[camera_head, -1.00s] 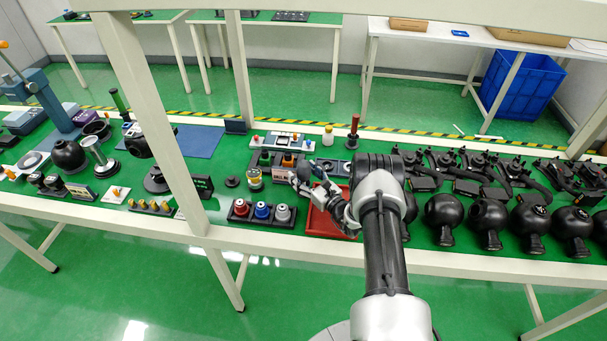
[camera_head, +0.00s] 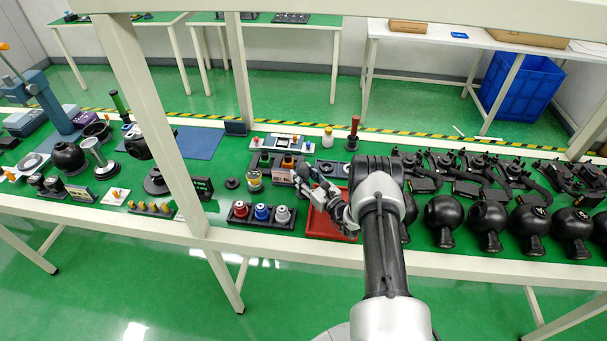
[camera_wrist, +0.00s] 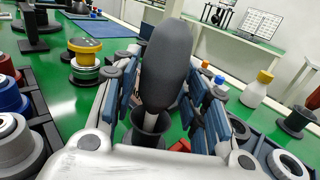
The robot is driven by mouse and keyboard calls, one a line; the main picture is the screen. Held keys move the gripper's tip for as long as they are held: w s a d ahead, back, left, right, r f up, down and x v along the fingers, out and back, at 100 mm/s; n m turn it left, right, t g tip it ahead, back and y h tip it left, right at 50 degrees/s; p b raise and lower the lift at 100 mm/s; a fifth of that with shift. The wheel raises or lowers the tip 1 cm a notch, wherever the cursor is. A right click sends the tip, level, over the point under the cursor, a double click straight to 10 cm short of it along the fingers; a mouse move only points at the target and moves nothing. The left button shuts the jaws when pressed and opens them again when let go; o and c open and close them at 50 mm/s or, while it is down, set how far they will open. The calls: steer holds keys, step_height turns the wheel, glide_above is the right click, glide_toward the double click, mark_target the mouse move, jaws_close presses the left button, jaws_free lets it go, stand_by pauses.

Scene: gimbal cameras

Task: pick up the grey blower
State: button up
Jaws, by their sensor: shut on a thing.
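The grey blower (camera_wrist: 166,62) is a dark grey bulb with a lighter tapered nozzle. It stands nearly upright, slightly tilted, between the blue-padded fingers of my gripper (camera_wrist: 165,105) in the wrist view. My gripper is shut on it. A black cup (camera_wrist: 147,135) shows at the nozzle's lower end; I cannot tell whether the nozzle is inside it or in front of it. In the head view my gripper (camera_head: 312,182) is over the table beside the red tray (camera_head: 322,229), and the blower is too small there to make out clearly.
A rack with red, blue and grey-topped jars (camera_head: 262,213) is left of the tray. A yellow-topped jar (camera_head: 254,180) stands behind it. A white bottle (camera_wrist: 257,90) is at the right in the wrist view. Black round flasks (camera_head: 444,215) line the right side. A shelf post (camera_head: 150,120) rises at left.

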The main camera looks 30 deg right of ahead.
step_height(320, 180, up, 20)
steer(key=p, duration=0.4)
stand_by(0.3)
